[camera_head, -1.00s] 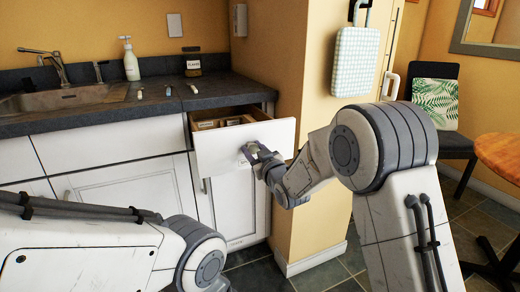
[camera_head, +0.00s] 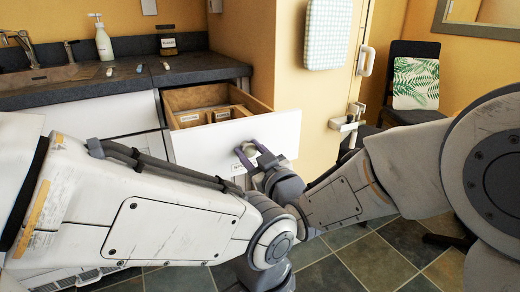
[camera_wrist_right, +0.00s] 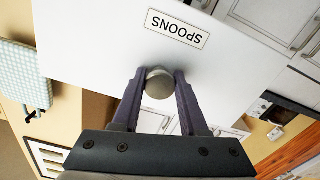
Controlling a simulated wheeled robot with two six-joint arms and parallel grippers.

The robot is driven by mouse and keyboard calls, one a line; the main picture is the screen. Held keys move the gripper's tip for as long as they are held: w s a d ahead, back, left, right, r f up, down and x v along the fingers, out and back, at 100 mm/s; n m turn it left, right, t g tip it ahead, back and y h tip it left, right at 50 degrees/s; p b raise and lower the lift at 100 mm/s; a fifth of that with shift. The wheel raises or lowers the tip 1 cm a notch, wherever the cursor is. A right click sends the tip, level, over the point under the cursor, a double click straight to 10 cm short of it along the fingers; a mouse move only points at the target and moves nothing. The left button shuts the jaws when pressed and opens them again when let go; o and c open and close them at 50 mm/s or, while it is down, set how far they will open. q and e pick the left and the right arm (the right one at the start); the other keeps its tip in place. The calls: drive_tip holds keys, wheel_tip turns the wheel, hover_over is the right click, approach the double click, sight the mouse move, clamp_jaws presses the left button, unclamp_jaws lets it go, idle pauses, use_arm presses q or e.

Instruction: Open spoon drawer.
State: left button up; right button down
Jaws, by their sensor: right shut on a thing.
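The spoon drawer (camera_head: 205,147) is pulled out from under the counter, and its wooden inside with low dividers shows from above. In the right wrist view its white front (camera_wrist_right: 95,45) carries a label (camera_wrist_right: 177,28) reading "SPOONS", upside down. My right gripper (camera_head: 256,157) is at the drawer front, with its fingers shut on the round grey knob (camera_wrist_right: 159,83), one on each side. My left arm crosses the lower left of the head view, and its gripper is not in view.
The dark counter (camera_head: 120,84) holds a soap bottle (camera_head: 102,38), a jar (camera_head: 167,40) and several small utensils. A chair with a leaf cushion (camera_head: 416,83) is farther right. Tiled floor shows below.

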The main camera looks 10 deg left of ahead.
drive_tip(key=shift+s+d, duration=0.1)
drive_tip(key=shift+s, duration=0.1)
drive_tip(key=shift+c, duration=2.2)
unclamp_jaws()
drive_tip(key=b+v, duration=0.5)
drive_tip(key=v, duration=0.5)
drive_tip(key=shift+s+d, duration=0.15)
